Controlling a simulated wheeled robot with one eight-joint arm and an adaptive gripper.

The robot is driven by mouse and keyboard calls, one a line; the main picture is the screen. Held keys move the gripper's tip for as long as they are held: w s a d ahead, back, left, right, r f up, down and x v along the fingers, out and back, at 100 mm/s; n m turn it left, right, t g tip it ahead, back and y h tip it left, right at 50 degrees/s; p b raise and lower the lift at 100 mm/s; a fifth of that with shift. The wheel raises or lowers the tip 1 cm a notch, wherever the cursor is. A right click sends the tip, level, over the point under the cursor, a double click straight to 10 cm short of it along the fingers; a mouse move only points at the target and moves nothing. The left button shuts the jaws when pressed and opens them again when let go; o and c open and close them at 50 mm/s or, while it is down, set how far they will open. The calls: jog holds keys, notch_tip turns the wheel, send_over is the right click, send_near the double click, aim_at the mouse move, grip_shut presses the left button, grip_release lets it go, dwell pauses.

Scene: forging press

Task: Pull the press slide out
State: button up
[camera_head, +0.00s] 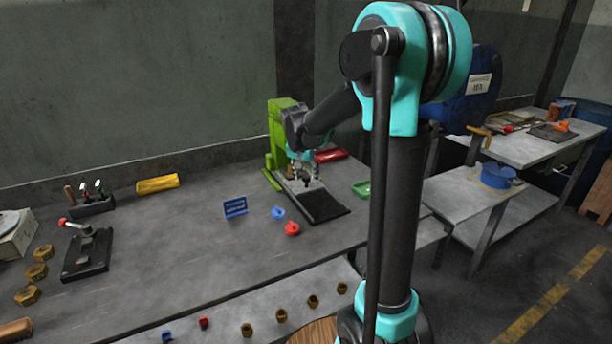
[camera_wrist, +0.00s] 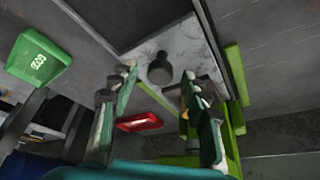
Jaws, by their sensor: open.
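The green press (camera_head: 283,128) stands against the wall at the back of the bench, partly hidden by my arm. Its green frame also shows at the right of the wrist view (camera_wrist: 235,75). A light grey plate (camera_wrist: 190,45), which looks like the press slide, carries a dark round knob (camera_wrist: 160,70). A black flat plate (camera_head: 320,205) extends in front of the press. My gripper (camera_head: 308,182) is over the grey plate at the press. In the wrist view its open fingers (camera_wrist: 159,76) appear on either side of the knob; I cannot tell whether they touch it.
A red tray (camera_head: 330,155) lies behind and right of my gripper, and a green tray (camera_head: 362,189) lies right of the black plate. A blue sign (camera_head: 235,207), a blue piece (camera_head: 278,213) and a red piece (camera_head: 292,228) are left of it. The left-centre bench is mostly clear.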

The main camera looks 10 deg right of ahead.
jog(key=shift+f, duration=0.1)
jog(key=shift+c, duration=0.5)
grip_shut()
jog(key=s+d, duration=0.1)
jog(key=s, duration=0.3)
jog(key=s+d, duration=0.1)
jog(key=s, duration=0.3)
jog(key=s+d, duration=0.2)
jog(key=s, duration=0.2)
jog(key=shift+o, duration=0.5)
grip_release()
jog(key=v, duration=1.2)
